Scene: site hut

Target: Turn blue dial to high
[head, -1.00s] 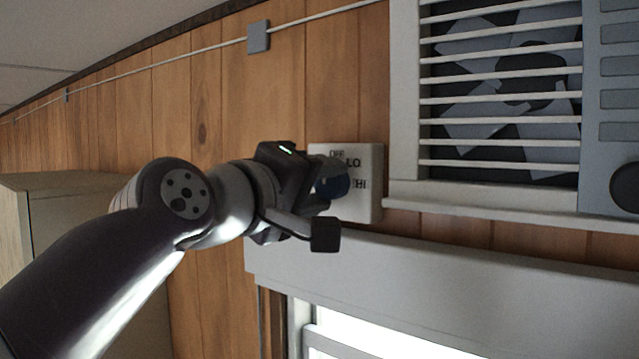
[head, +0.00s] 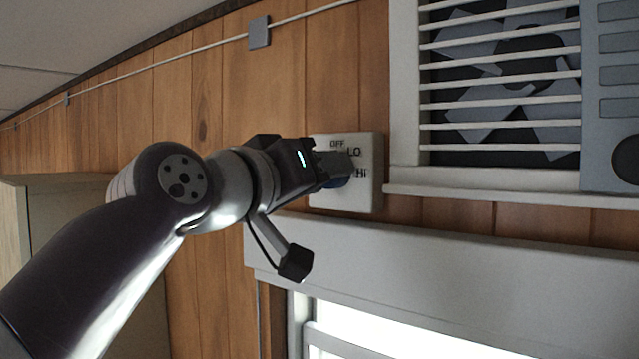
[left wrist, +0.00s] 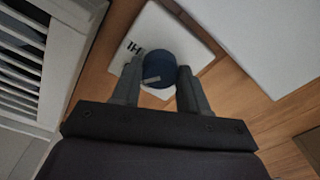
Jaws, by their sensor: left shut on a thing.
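The blue dial (head: 335,183) sits on a white wall plate (head: 372,190) marked OFF, LO and HI. My left gripper (head: 345,166) is at the dial and covers most of it in the head view. In the left wrist view the dial (left wrist: 172,62) stands between the two fingers of my left gripper (left wrist: 158,74), which is shut on it. A pale mark shows on the dial's near edge. The HI label shows left of the dial there. I cannot tell which label the mark points to. My right gripper is not in view.
A slatted fan unit (head: 500,125) is to the right of the plate, its ledge close by. A pale window frame (head: 420,255) runs below. A cable with a grey box (head: 259,32) crosses the wood wall above. A cabinet (head: 60,215) stands at the left.

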